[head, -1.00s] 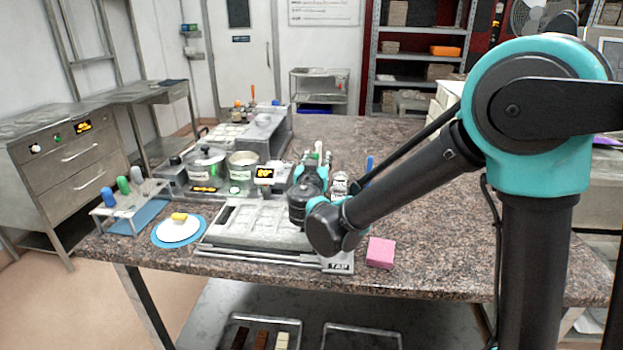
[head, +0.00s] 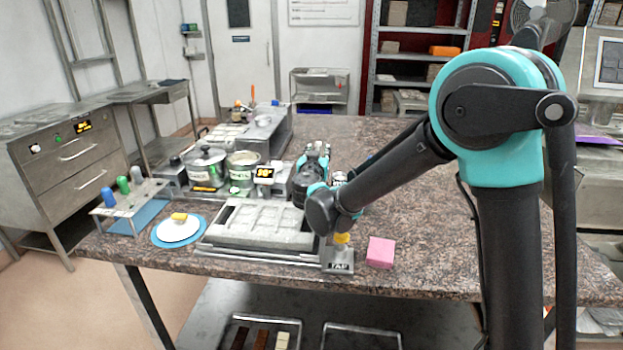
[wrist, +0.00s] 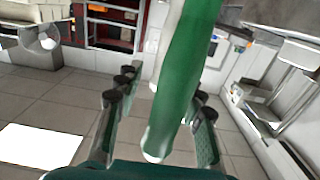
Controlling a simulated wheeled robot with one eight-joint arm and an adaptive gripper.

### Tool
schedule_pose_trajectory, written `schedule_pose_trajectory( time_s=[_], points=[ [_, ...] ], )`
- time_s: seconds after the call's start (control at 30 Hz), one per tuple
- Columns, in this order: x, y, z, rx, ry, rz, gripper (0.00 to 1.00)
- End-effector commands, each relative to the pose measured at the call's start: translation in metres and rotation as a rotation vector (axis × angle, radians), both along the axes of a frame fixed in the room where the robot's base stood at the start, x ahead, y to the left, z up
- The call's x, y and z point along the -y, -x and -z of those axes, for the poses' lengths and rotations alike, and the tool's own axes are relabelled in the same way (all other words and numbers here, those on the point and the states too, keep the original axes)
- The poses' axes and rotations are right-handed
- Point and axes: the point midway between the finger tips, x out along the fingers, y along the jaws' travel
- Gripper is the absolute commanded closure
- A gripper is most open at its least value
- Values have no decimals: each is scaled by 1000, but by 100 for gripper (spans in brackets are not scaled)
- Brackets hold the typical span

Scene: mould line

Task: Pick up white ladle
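In the wrist view a long green handle-like thing (wrist: 182,85) with a pale lower end crosses the space between the fingers of my gripper (wrist: 158,100). The fingers are spread, with a clear gap on the left side. A white strip (wrist: 168,45) runs beside the green thing, partly hidden by it; it may be the white ladle's handle, but I cannot tell. In the head view my gripper (head: 317,155) is over the table behind the grey mould, largely hidden by my wrist. No ladle bowl is plainly visible.
The grey mould (head: 265,225) lies in front of my gripper. Pots (head: 242,172) stand to its left, and the TAP block (head: 339,262) and a pink block (head: 380,252) at the front edge. A rack (head: 133,200) holds blue, green and pale handles. The table's right is clear.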

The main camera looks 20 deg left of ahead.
Motion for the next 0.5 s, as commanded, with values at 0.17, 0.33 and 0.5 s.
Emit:
schedule_pose_trajectory(
  time_s=[0.17,0.33,0.5],
  points=[
    [0,0,0,0,0,0,88],
    [0,0,0,0,0,0,100],
    [0,0,0,0,0,0,100]
  ],
)
